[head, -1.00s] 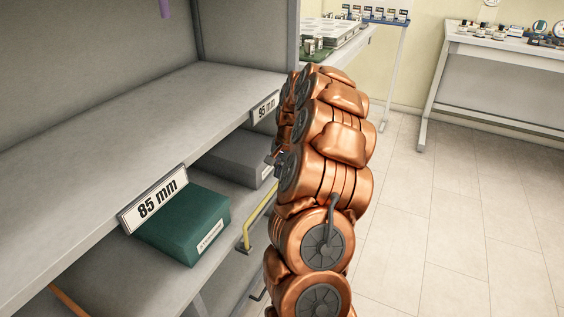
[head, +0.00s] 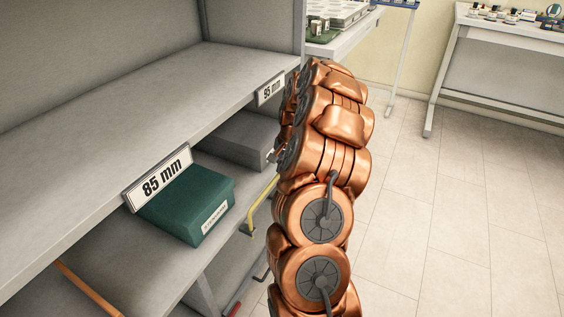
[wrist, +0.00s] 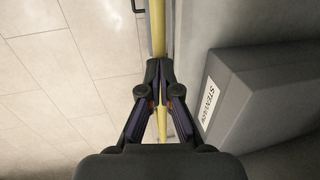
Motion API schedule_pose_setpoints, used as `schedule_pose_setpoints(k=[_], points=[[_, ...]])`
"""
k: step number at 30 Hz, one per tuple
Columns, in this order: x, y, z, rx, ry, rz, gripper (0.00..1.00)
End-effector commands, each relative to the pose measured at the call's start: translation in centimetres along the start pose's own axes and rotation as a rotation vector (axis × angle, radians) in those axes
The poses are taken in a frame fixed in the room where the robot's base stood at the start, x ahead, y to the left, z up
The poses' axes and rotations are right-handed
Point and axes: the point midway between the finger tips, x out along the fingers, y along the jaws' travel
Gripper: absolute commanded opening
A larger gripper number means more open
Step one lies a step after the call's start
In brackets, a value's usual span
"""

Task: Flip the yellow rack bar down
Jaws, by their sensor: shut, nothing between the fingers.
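The yellow rack bar (head: 258,207) shows in the head view at the edge of the lower shelf, left of my arm, and my arm hides part of it. In the wrist view the yellow bar (wrist: 158,28) runs from the top edge down behind my gripper (wrist: 160,72). The fingertips are together and overlap the bar in the picture, with nothing held between them. More of the bar shows between the finger links. I cannot tell whether the fingertips touch it.
A green box (head: 188,205) sits under the 85 mm label (head: 158,178). A grey box (head: 240,138) sits deeper along the shelf, and a grey box (wrist: 265,95) with a label is right of my gripper in the wrist view. Open tiled floor (head: 450,220) lies to the right.

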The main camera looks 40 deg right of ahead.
Motion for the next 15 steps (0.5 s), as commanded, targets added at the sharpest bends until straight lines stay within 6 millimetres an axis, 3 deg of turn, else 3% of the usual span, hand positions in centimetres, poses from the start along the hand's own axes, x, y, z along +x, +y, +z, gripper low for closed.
schedule_pose_setpoints(k=[7, 15], points=[[5.3, 1.1, 0.0, 0.002, -0.003, 0.002, 0.00], [6.8, 1.4, 0.1, 0.001, -0.001, 0.000, 0.00]])
